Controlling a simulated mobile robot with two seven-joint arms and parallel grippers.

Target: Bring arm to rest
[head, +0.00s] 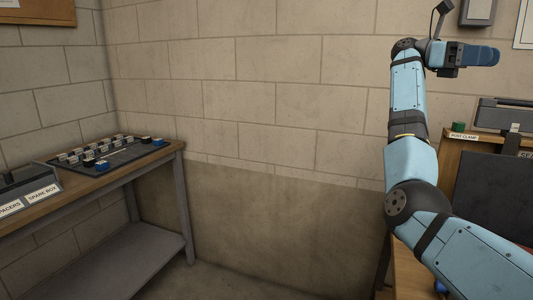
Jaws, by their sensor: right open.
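My right arm comes in from the lower right and stands raised in front of the block wall. Its gripper (482,55) is at the upper right, pointing right, above the right-hand bench and level with the bottom of the grey wall box. It is seen from the side. Nothing shows held in it, and it appears clear of everything around it. My left arm and left gripper are not in the picture.
A wooden bench (172,153) at the left bears a dark tray (130,153) with several small parts and labelled bins (42,192). At the right, a wooden stand (452,160) holds a dark panel (490,190) and a grey device (505,115). The middle floor is clear.

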